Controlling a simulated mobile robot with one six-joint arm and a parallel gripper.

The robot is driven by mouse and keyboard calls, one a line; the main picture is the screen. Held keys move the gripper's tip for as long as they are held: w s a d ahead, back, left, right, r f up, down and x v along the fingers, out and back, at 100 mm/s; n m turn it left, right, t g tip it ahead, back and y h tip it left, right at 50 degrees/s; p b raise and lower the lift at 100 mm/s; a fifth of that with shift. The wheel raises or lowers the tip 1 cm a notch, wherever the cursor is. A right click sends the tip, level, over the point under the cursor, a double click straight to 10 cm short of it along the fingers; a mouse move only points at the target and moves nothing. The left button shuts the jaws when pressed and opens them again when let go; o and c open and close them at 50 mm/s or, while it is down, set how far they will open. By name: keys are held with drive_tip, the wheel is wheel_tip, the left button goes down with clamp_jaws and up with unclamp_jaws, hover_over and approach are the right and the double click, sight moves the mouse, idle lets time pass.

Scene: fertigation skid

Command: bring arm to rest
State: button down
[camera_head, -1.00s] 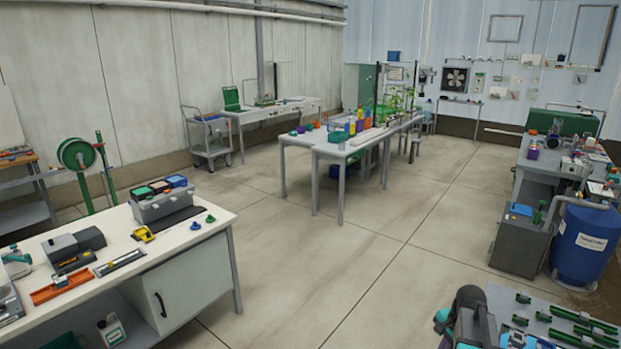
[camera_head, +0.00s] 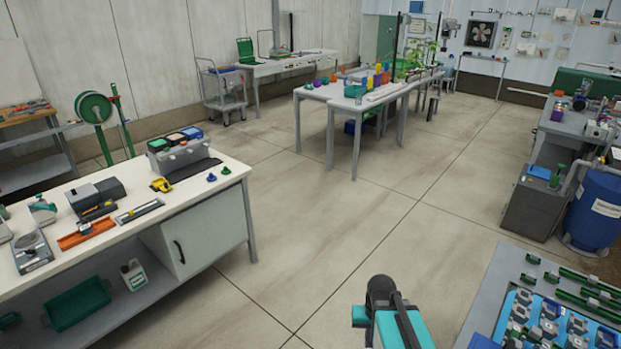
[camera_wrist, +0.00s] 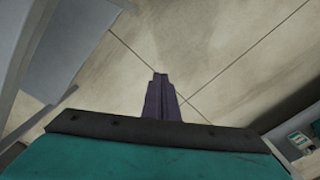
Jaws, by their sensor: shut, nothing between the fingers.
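My gripper (camera_wrist: 160,78) shows in the wrist view with its dark fingers together and nothing between them. It hangs over bare concrete floor. In the head view, part of my arm, teal and dark grey, shows at the bottom, right of the middle; the fingers cannot be made out there. It is left of the grey table with green parts and clear of the white workbench.
A white workbench (camera_head: 205,205) with tools stands at the left. A grey table (camera_head: 487,290) holds a blue tray and green fittings at the lower right. A blue barrel (camera_head: 597,212) and grey cabinet (camera_head: 532,208) stand at the right. The middle floor (camera_head: 330,240) is free.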

drive_tip(key=s+a+f+n+g+b, duration=0.1)
drive_tip(key=s+f+g+b, duration=0.4)
drive_tip(key=s+f, duration=2.1)
drive_tip(key=f+b, duration=0.1)
drive_tip(key=b, duration=0.3)
drive_tip(key=shift+s+f+g, duration=0.2)
drive_tip(key=shift+s+g, duration=0.05)
drive_tip(key=shift+g, duration=0.15)
